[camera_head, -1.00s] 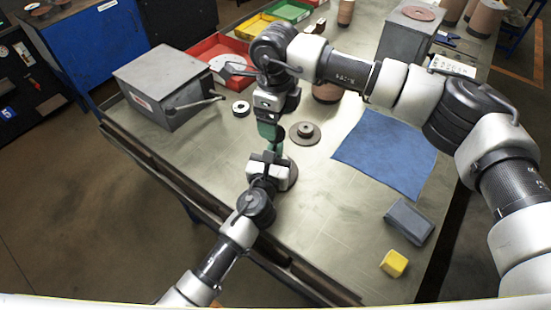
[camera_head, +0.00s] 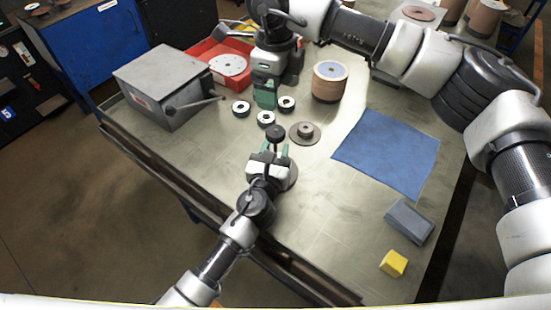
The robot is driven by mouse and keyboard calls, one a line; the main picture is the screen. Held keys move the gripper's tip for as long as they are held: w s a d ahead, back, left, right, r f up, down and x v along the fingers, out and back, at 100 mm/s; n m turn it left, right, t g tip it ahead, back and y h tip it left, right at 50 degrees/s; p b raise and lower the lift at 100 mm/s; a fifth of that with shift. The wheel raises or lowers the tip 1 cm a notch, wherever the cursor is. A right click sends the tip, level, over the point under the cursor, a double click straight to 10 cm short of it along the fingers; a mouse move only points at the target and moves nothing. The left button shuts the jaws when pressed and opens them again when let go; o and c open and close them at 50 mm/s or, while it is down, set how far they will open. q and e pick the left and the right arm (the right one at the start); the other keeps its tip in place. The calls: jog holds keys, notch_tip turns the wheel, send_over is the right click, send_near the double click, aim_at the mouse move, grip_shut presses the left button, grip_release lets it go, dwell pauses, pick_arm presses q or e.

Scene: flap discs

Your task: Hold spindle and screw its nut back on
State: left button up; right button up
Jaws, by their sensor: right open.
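My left gripper (camera_head: 270,150) is over the near-left part of the table, its green fingers pointing away from me. A dark round-topped piece (camera_head: 275,132), which looks like the top of the spindle, stands up at its fingertips. Part of a brown round base (camera_head: 291,174) shows to the right, under the gripper. The gripper hides the middle of the spindle and whether the fingers touch it. I cannot make out the nut as a separate part. My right gripper (camera_head: 265,97) is open and empty, pointing down behind the rings, apart from the spindle.
Three small rings (camera_head: 265,118) and a hubbed disc (camera_head: 305,133) lie behind the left gripper. A grey box with a lever (camera_head: 165,85) stands at left, a red bin (camera_head: 205,50) behind. A disc stack (camera_head: 329,82), blue cloth (camera_head: 388,150), grey block (camera_head: 408,221) and yellow block (camera_head: 394,263) are right.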

pick_arm(q)
jog(key=b+v, duration=0.1)
jog(key=v, duration=0.9)
jog(key=shift+s, duration=0.4)
